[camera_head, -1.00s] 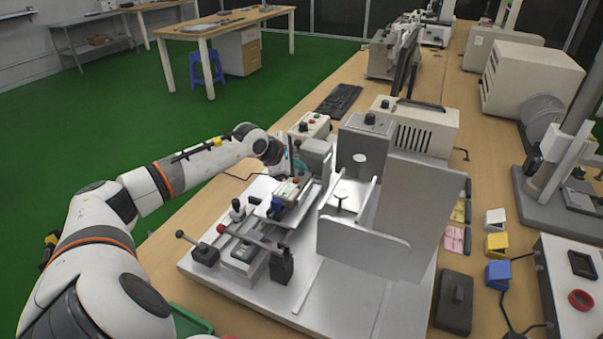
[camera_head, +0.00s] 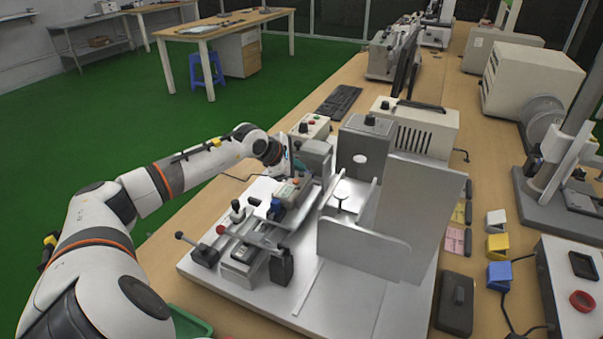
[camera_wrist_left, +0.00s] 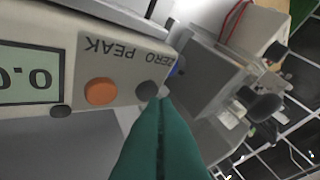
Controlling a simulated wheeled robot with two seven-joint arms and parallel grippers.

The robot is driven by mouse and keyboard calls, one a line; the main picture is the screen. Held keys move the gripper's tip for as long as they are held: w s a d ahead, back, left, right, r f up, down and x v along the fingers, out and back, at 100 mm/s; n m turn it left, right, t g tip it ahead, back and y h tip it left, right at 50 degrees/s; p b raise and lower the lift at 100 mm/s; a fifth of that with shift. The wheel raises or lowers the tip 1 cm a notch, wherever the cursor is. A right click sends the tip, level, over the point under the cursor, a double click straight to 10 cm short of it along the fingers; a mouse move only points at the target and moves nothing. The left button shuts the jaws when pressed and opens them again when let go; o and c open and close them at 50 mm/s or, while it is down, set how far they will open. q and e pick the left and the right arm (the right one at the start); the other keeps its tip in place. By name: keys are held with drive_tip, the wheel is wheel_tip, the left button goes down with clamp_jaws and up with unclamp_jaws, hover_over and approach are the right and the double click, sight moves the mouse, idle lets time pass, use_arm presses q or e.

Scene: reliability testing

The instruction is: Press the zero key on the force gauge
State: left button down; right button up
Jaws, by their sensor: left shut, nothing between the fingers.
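The force gauge (camera_head: 288,191) sits on the slide of the test stand in the head view. In the left wrist view its face (camera_wrist_left: 118,72) appears upside down, with a display (camera_wrist_left: 28,80), an orange key (camera_wrist_left: 101,92) by the word PEAK and a dark grey zero key (camera_wrist_left: 147,89) by the word ZERO. My left gripper (camera_wrist_left: 163,93) is shut and empty, its green fingertips at the right edge of the zero key and overlapping it in the picture. I cannot tell whether they touch it. In the head view the gripper (camera_head: 297,168) is small beside the gauge. My right gripper is not in view.
A control box (camera_head: 311,127) stands behind. Small coloured blocks (camera_head: 497,246) and a dark box (camera_head: 455,303) lie to the right on the bench.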

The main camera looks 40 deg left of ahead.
use_arm(q)
drive_tip(key=shift+r, duration=0.45)
drive_tip(key=shift+r+p, duration=1.35)
drive_tip(key=shift+r, duration=1.15)
drive_tip(key=shift+r, duration=0.1)
